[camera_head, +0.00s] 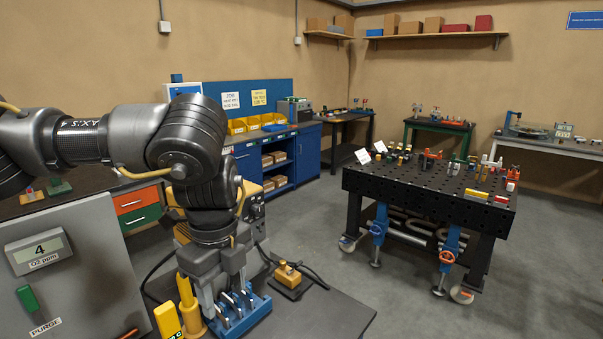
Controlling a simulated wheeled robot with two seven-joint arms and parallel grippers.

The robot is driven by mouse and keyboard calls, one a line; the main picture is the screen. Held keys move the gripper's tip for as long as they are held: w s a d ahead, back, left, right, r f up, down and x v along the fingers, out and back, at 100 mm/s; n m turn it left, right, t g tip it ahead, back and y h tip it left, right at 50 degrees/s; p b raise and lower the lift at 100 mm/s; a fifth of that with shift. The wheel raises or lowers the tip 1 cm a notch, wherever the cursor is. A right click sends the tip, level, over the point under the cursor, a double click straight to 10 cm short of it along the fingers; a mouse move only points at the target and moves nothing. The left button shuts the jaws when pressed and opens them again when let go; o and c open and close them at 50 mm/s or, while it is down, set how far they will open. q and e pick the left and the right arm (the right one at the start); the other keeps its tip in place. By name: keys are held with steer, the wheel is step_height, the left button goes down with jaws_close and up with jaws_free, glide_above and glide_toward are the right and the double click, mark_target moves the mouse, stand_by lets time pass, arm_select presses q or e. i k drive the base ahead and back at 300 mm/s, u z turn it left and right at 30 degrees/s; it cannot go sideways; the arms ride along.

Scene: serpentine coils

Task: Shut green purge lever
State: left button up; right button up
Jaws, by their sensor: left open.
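The green purge lever (27,298) is at the lower left, on the front of a grey panel (90,270). It stands nearly upright, leaning slightly, above a white label reading PURGE (45,327). My left arm comes in from the left above the panel and bends down to the right of it. My left gripper (222,298) points down, open, over a blue slotted holder (257,311). It is well to the right of the lever and apart from it. The fingertips are hard to separate from the metal pieces there. My right gripper is not in view.
The panel also carries a display (40,252) reading 4, O2 ppm. Yellow upright items (187,300) stand beside the blue holder. A brass-coloured block (288,275) with a cable lies behind on the dark bench (325,312). A black perforated table (420,182) stands farther right, across open floor.

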mark_target(25, 293)
steer(key=k, duration=1)
